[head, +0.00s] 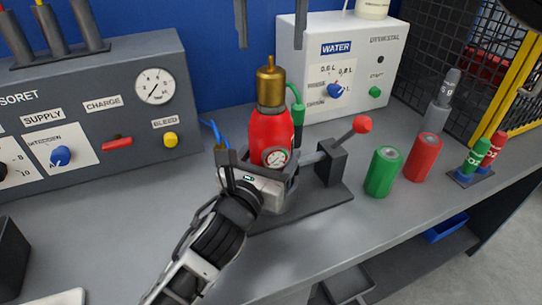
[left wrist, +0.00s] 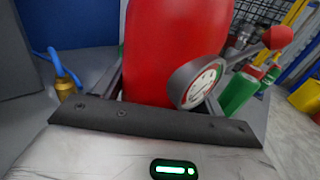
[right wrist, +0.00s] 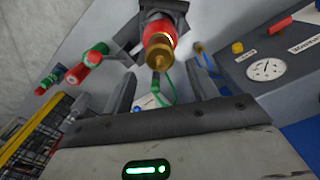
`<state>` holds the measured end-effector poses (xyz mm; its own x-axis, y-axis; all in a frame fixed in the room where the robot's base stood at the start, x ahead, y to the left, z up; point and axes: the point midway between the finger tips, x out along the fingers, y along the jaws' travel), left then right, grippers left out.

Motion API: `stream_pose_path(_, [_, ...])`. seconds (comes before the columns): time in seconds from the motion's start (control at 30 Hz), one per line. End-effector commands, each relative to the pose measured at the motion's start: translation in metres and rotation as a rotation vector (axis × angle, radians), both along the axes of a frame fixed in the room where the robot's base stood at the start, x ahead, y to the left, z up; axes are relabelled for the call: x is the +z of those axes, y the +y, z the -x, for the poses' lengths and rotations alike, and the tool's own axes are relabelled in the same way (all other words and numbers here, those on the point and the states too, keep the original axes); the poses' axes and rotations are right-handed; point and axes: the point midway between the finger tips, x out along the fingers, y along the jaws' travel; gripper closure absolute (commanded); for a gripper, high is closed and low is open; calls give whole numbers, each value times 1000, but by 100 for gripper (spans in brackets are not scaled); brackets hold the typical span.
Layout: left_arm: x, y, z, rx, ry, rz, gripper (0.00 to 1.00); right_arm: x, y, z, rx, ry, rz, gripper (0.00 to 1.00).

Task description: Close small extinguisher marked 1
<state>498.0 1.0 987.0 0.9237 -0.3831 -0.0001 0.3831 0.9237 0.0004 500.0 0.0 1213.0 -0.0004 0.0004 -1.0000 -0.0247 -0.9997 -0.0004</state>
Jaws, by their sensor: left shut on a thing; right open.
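The small red extinguisher (head: 269,128) stands upright in a dark clamp (head: 330,165) on the bench. A brass head (head: 270,86) sits on its top, and a round gauge (head: 275,157) is on its front. I see no number 1 on it. My left gripper (head: 258,160) is shut around its lower body; the red body fills the left wrist view (left wrist: 172,50). My right gripper (head: 271,42) is open and empty, its fingers pointing down above and behind the brass head. In the right wrist view the brass head (right wrist: 158,52) lies beyond the open fingertips.
The clamp's red-knobbed lever (head: 362,124) sticks up at right. A grey panel (head: 90,110) is at left, a white WATER box (head: 340,70) behind. The front bench strip (head: 340,225) is clear.

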Motion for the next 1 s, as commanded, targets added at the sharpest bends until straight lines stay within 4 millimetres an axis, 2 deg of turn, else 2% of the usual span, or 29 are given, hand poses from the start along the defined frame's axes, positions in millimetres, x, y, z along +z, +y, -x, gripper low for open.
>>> stream_pose_path(0.47, [-2, 0, 1, -1, 3, 0, 94, -5, -1, 0, 26, 1, 1, 42])
stream_pose_path(0.8, [-2, 0, 1, -1, 4, -1, 94, -53, -1, 0, 26, 2, 2, 42])
stream_pose_path(1.0, [-2, -1, 1, -1, 4, -1, 94, -75, 0, 0, 24, 1, 1, 42])
